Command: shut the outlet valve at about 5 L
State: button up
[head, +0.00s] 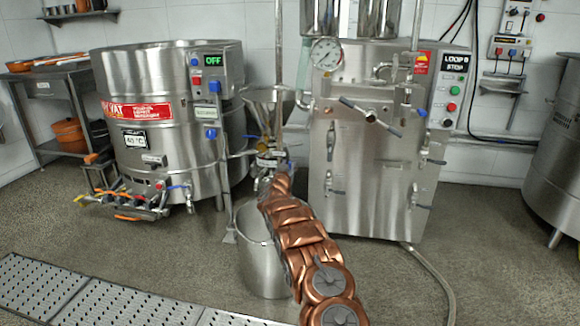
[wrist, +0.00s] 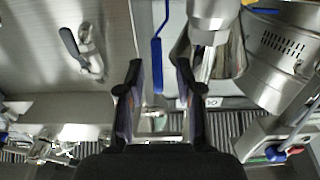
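My gripper (wrist: 160,66) is open, with a clear gap between its two dark fingers. A long blue lever handle (wrist: 157,62) shows in the wrist view, beyond and between the fingertips; I cannot tell whether they touch it. In the head view my copper arm reaches up to the small valve fittings (head: 268,160) under the funnel hopper (head: 268,103), and my gripper hides part of them. A steel bucket (head: 258,262) stands on the floor below, partly behind my arm. Its liquid level cannot be read here.
The vat (head: 160,75) with an OFF display stands at left, with hoses and valves at its base. The steel mill cabinet (head: 375,160) with gauge (head: 327,54) and "LOOP STOP" panel (head: 453,90) stands right. A drain grating (head: 120,300) crosses the front floor. A hose (head: 435,275) lies at right.

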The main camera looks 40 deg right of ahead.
jog(key=shift+w+d+r, duration=0.15)
jog(key=shift+w+d, duration=0.05)
jog(key=shift+d, duration=0.3)
jog(key=shift+c, duration=0.4)
grip_shut()
